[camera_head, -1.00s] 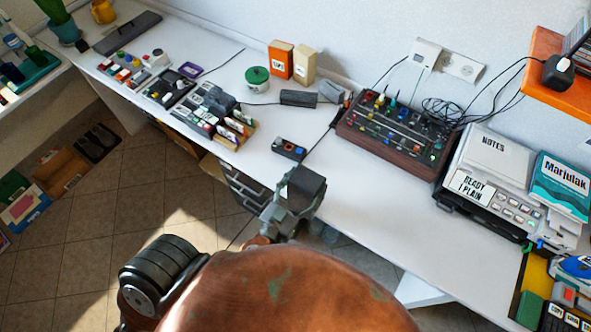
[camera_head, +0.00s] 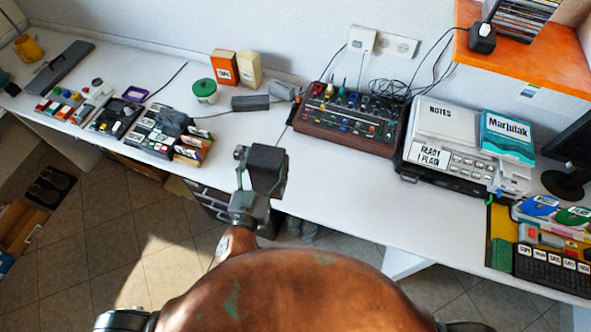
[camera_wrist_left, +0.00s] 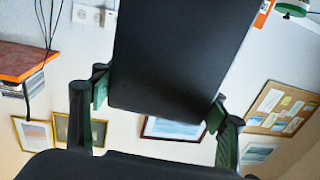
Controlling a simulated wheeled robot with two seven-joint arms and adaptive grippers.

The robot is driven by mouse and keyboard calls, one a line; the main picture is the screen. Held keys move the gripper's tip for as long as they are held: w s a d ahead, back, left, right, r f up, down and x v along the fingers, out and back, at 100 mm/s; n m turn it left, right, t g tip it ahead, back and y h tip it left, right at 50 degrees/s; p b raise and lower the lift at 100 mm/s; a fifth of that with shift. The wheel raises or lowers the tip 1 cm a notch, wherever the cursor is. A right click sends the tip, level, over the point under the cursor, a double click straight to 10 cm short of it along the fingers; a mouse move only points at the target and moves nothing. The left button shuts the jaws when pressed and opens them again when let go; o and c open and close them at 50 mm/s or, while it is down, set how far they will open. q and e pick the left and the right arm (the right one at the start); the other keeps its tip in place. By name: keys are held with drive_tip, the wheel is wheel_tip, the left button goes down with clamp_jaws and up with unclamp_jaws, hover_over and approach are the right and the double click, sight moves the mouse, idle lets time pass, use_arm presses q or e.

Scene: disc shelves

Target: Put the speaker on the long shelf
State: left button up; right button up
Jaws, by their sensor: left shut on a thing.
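A black box-shaped speaker (camera_head: 268,165) is held up in front of the white desk by my left gripper (camera_head: 258,180). In the left wrist view the speaker (camera_wrist_left: 175,50) fills the space between two fingers with green pads, which are shut on its sides. An orange shelf (camera_head: 483,49) is on the wall at the upper right, apart from the speaker. Only part of it shows, so I cannot tell its full length. My right gripper is not in view.
Discs (camera_head: 527,15) stand on the orange shelf, with a black plug adapter (camera_head: 482,38) at its left end. Below are a mixer (camera_head: 348,125), a printer-like device (camera_head: 445,160) and a dark monitor (camera_head: 575,155). The desk's middle front (camera_head: 340,180) is clear.

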sight(282, 153)
use_arm(q)
drive_tip(key=shift+m+h, duration=0.7)
drive_tip(key=shift+h, duration=0.2)
drive_tip(key=d, duration=0.1)
drive_tip(key=d+r, duration=0.1)
drive_tip(key=d, duration=0.2)
drive_tip(key=shift+w+d+r, duration=0.15)
drive_tip(key=shift+w+r, duration=0.2)
drive_tip(key=shift+w, duration=0.05)
drive_tip(key=w+f+b, duration=0.5)
drive_tip(key=w+f, duration=0.7)
drive_tip(key=w, duration=0.1)
drive_tip(key=shift+w+d+f, duration=0.2)
drive_tip(key=shift+d+f, duration=0.2)
drive_tip(key=shift+d, duration=0.05)
